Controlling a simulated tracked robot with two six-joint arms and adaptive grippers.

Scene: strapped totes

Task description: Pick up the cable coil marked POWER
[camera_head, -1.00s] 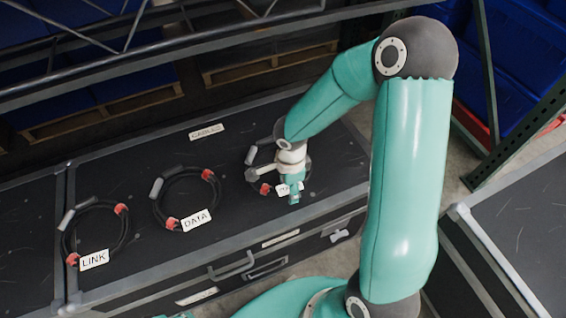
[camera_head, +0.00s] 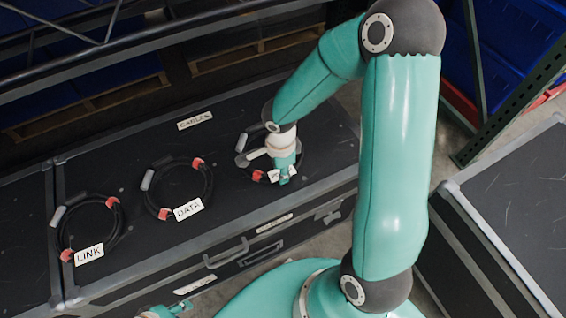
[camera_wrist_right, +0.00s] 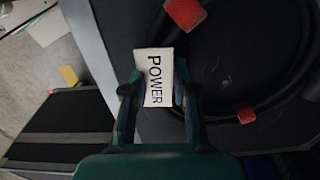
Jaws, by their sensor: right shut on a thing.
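The POWER cable coil (camera_head: 302,163) is a black ring with red clips, lying at the right end of the black case lid, partly hidden by my right arm. Its white tag, lettered POWER (camera_wrist_right: 155,78), shows between the fingers in the right wrist view. My right gripper (camera_head: 285,178) points down at the coil's near edge and is shut on the tag; it also shows in the right wrist view (camera_wrist_right: 160,95). The coil appears to rest on the lid. A small part of my left gripper (camera_head: 165,311) shows at the bottom edge; its fingers are unclear.
The DATA coil (camera_head: 209,185) and LINK coil (camera_head: 119,222) lie left on the same case (camera_head: 120,165), which bears a CABLES label (camera_head: 195,120). Another dark case (camera_head: 510,190) stands at the right. A metal rack with blue bins is behind.

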